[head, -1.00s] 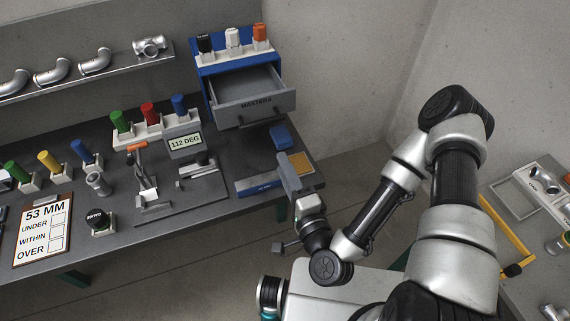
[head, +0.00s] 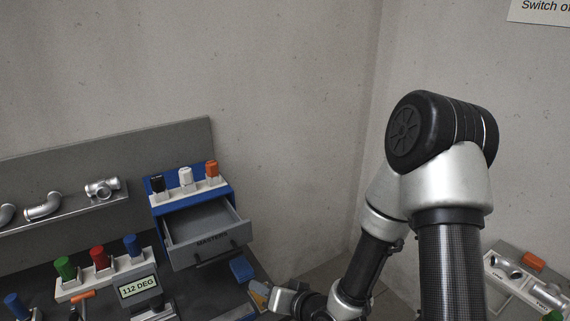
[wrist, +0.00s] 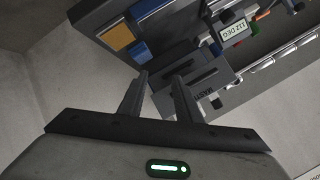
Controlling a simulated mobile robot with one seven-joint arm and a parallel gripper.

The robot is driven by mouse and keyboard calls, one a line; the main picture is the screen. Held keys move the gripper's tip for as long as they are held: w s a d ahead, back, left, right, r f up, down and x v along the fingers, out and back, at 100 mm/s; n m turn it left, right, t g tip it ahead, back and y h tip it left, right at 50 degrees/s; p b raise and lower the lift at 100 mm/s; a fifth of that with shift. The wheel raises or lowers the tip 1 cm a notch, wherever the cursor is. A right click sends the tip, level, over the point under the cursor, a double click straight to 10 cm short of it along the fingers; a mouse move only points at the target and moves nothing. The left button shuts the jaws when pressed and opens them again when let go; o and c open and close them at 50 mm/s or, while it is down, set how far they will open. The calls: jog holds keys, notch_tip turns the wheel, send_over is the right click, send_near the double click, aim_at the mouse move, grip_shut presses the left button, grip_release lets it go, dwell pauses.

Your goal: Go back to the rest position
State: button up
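My gripper (wrist: 160,76) is open in the wrist view, with two dark fingers apart and nothing between them. In the head view my arm is bent, with its elbow high at the right. My wrist shows low in the middle of that view, near the front right corner of the bench, and its lower part is cut off by the picture's edge.
The blue cabinet (head: 194,195) has its grey MASTERS drawer (head: 208,244) pulled out, close to my gripper. A blue block (head: 241,269) lies on the bench. A display reading 112 DEG (head: 138,287) stands left. A second bench with castings (head: 503,266) is at the right.

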jog(key=w+d+r+n+g+h, duration=0.1)
jog(key=d+r+h, duration=0.6)
jog(key=d+r, duration=0.75)
jog(key=s+d+r+g, duration=0.1)
jog(key=s+d+r, duration=0.1)
jog(key=s+r, duration=0.4)
jog(key=s+d+r+g, duration=0.1)
jog(key=s+d+r, duration=0.1)
jog(key=s+r, duration=0.5)
jog(key=s, duration=0.5)
jog(key=shift+m+h, duration=0.4)
